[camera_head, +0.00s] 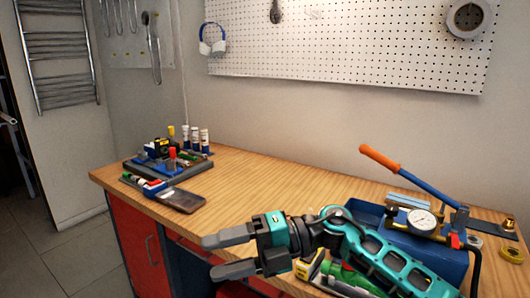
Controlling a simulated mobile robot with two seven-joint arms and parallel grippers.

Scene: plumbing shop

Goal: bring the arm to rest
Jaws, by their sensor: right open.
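My right gripper (228,254) shows low in the middle of the head view. Its arm comes in from the right over the front of the wooden workbench (278,187). Its two dark fingers point left and stand apart, with nothing between them. The gripper is at the bench's front edge, over the red cabinet fronts. My left gripper does not show.
A blue pump with gauge (422,221) and orange-tipped lever (380,158) stands right, behind my arm. A green tool (341,273) lies partly hidden beneath it. A tray of small parts (168,160) and a dark flat item (174,199) occupy the left end. The bench middle is clear.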

